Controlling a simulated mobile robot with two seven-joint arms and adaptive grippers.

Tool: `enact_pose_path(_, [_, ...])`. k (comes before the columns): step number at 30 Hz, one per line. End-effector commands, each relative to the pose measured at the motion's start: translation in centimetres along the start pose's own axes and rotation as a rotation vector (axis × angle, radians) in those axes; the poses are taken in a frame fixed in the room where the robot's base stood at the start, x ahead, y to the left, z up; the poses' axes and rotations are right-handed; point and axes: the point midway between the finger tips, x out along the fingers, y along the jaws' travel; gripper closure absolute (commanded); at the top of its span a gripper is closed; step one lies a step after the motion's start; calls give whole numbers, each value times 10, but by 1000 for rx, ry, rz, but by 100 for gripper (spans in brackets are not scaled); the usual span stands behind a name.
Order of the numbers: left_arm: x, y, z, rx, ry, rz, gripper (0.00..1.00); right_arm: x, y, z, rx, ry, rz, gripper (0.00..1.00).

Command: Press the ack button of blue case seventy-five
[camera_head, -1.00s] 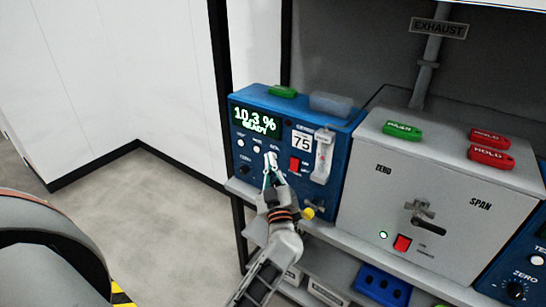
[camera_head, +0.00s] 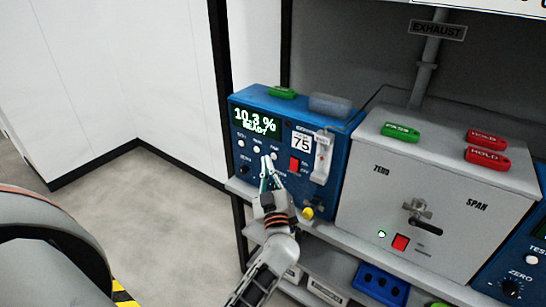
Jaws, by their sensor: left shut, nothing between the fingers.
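The blue case (camera_head: 315,170) bears a white label reading 75 and stands on the shelf left of the grey box. Its lit display (camera_head: 255,121) reads 10.3 % READY. Below the display is a row of small white buttons: a left one (camera_head: 241,143), a middle one (camera_head: 257,149) and a right one (camera_head: 274,156). Their captions are too small to read, so I cannot tell which is ack. My left gripper (camera_head: 265,161) is shut and empty, its tips just below the middle and right buttons. Contact with the panel cannot be told. My right gripper is out of view.
A red switch (camera_head: 295,164) and a flow tube (camera_head: 322,157) are right of the gripper; a black knob (camera_head: 244,170) is left. The grey box (camera_head: 440,190) has a protruding handle. A yellow knob (camera_head: 308,213) sits low on the case. Open floor lies left.

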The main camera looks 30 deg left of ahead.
Motion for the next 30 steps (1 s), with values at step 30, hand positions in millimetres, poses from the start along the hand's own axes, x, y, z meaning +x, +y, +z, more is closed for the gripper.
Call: enact_pose_path(30, [-35, -25, -25, -1, 0, 0, 100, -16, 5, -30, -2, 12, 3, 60])
